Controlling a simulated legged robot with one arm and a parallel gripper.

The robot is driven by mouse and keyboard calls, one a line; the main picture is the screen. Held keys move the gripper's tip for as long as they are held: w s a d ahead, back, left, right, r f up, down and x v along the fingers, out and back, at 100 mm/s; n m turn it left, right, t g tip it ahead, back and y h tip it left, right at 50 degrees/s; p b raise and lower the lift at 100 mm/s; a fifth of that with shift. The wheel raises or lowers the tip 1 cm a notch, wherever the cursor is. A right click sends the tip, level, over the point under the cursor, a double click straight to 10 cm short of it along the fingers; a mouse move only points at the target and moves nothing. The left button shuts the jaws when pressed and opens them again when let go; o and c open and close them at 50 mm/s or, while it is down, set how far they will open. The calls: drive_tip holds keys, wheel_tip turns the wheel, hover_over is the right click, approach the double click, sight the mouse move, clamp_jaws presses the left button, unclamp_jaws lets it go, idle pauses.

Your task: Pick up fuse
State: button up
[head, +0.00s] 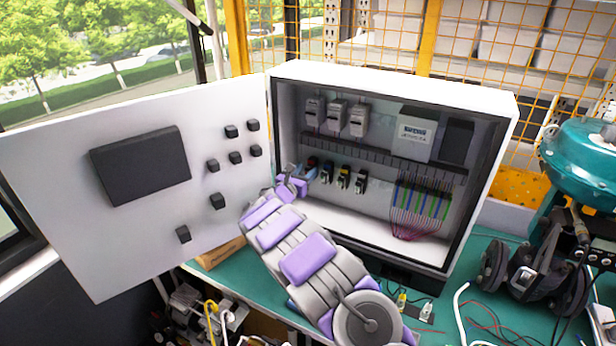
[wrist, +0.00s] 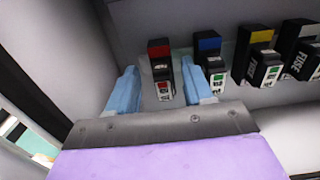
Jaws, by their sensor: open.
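Several black fuses stand in a row on the cabinet's back wall. The red-topped fuse (wrist: 161,72) is between the two blue fingers of my gripper (wrist: 159,70) in the wrist view, with visible space to the left finger. A yellow-topped fuse (wrist: 261,52) and a grey-topped fuse (wrist: 305,48) are further right. In the head view the row includes the yellow one (head: 343,178); my gripper (head: 298,178) is at its left end. My gripper is open and holds nothing.
The white cabinet (head: 505,100) stands on a green table (head: 455,315), its door (head: 65,190) open to the left. Breakers (head: 335,117) and a wire duct are above the fuses, coloured terminals (head: 422,200) to the right. A teal device (head: 585,160) stands at right.

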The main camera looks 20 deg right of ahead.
drive_tip(key=shift+x, duration=0.75)
drive_tip(key=shift+a, duration=0.2)
drive_tip(key=c, duration=0.4)
drive_tip(key=shift+s, duration=0.1)
clamp_jaws()
